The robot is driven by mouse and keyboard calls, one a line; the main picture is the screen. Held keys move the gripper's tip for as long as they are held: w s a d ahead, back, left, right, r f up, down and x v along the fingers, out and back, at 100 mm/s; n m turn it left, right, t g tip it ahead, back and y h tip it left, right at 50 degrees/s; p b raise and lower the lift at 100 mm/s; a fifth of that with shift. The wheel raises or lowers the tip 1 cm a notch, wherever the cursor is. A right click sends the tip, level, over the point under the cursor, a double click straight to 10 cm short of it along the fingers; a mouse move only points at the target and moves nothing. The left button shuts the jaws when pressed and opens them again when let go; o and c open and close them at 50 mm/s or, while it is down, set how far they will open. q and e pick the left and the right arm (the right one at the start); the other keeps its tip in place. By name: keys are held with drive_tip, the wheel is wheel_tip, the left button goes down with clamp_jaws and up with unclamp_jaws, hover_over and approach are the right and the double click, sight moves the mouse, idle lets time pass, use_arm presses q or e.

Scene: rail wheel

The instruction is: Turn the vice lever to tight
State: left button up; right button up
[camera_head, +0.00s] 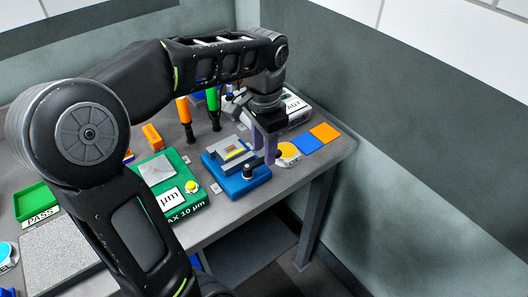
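The vice (228,178) has a blue base and grey jaws with a small yellow and orange piece between them. It sits on the grey bench. A black knob (247,172) stands at its front right side and seems to be part of the lever. My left gripper (267,156) points down just right of the vice with its purple fingers. The fingertips are close to the knob, but I cannot tell whether they touch it. The gap between the fingers is not clear. My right gripper is out of view.
A yellow-topped round gauge (288,153) stands right of the fingers, with blue and orange squares (318,137) beyond. A green box (180,200) with a yellow button lies left of the vice. Orange and green-handled tools (184,110) stand behind. The bench edge is near in front.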

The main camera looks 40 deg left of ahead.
use_arm(q)
drive_tip(key=shift+f, duration=0.75)
clamp_jaws()
drive_tip(key=shift+r, duration=0.1)
idle(0.8)
